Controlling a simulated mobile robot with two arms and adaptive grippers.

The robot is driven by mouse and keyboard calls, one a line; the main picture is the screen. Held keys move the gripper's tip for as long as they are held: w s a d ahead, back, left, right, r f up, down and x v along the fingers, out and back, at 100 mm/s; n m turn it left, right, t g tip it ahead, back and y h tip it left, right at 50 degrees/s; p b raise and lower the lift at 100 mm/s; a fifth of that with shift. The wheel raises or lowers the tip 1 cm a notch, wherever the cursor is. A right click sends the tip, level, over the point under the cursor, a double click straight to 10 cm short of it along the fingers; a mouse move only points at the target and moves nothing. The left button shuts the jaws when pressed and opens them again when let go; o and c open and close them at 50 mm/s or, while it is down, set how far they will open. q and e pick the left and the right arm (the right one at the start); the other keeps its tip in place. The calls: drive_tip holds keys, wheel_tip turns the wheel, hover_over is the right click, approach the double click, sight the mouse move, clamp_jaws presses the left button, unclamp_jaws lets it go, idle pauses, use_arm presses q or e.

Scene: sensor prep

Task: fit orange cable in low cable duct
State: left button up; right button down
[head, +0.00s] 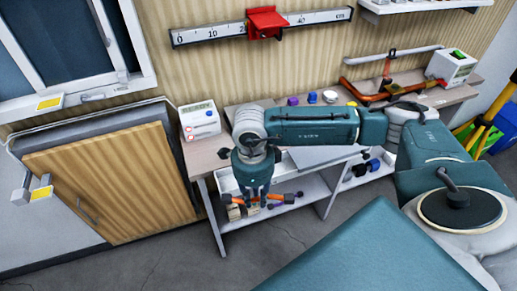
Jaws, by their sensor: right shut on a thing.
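My right gripper (254,203) points down at the low white shelf under the bench. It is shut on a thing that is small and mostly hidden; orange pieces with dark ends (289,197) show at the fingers. I cannot tell whether these are the orange cable. An orange-brown tube-like run (385,95) lies on the bench at the right, below a pale horizontal bar (400,53) on the wall. I cannot tell which of these is the low cable duct. My left gripper is not in view.
A white box with a display (199,121) stands on the bench's left end. Another white device (452,65) stands at its right end. A wooden cabinet (105,180) is to the left. A wall ruler with a red slider (266,22) hangs above.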

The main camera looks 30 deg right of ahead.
drive_tip(key=w+d+r+m+p, duration=0.15)
drive_tip(key=w+d+m, duration=0.3)
drive_tip(key=m, duration=1.15)
drive_tip(key=w+d+r+m, duration=0.35)
drive_tip(key=w+m, duration=0.25)
drive_tip(key=m, duration=1)
drive_tip(key=shift+d+f+b, duration=0.2)
drive_tip(key=shift+f+b, duration=2.2)
drive_tip(key=shift+f, duration=1.25)
drive_tip(key=shift+f+b, duration=0.35)
drive_tip(key=shift+f, duration=0.25)
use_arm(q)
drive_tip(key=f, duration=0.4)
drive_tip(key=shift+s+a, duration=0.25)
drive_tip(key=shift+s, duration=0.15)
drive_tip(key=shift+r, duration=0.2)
use_arm(e)
drive_tip(key=shift+d, duration=0.1)
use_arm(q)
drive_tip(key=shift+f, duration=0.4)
use_arm(e)
drive_tip(key=shift+f, duration=0.6)
